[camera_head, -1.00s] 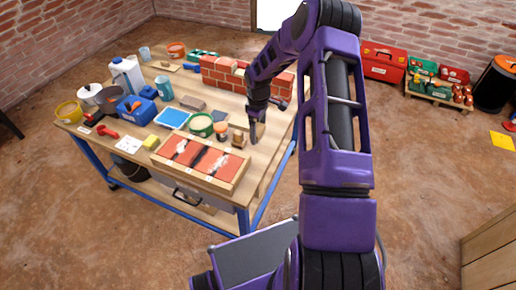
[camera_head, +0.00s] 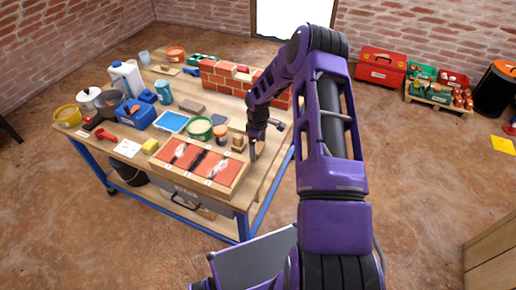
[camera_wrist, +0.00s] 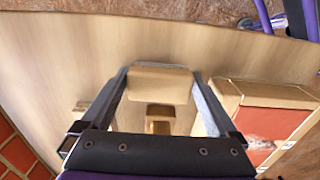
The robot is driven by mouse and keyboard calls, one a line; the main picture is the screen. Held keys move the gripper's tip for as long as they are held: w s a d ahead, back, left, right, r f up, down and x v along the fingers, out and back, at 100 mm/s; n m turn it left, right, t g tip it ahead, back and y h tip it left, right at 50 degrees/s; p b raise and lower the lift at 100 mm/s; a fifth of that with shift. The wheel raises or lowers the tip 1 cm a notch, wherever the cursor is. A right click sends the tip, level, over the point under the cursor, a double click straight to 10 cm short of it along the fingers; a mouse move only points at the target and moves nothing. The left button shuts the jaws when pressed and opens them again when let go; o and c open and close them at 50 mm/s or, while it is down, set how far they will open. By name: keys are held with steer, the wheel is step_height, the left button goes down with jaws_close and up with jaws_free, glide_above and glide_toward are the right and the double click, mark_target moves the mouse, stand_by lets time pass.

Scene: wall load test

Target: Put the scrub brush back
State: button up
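My gripper (camera_head: 252,157) is low over the right end of the workbench, beside a small wooden block-like item (camera_head: 238,142) that may be the scrub brush. In the wrist view my gripper (camera_wrist: 160,78) has its two fingers wide apart. Between them in the picture are a pale wooden block (camera_wrist: 160,82) and a smaller brown block (camera_wrist: 160,119). I cannot tell whether these are one brush, or whether the fingertips touch the pale block. The brown block has clear space on both sides. No bristles can be made out.
The workbench (camera_head: 265,168) carries a framed red brick panel (camera_head: 200,162) close to the gripper and a low brick wall (camera_head: 222,82) behind. A green tub (camera_head: 199,129), a blue tray (camera_head: 172,121), a yellow sponge (camera_head: 149,145) and several containers fill the left side.

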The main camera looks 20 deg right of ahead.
mark_target(258, 147)
step_height(258, 147, up, 12)
steer(key=p, duration=0.2)
steer(key=shift+r, duration=0.2)
stand_by(0.3)
stand_by(0.4)
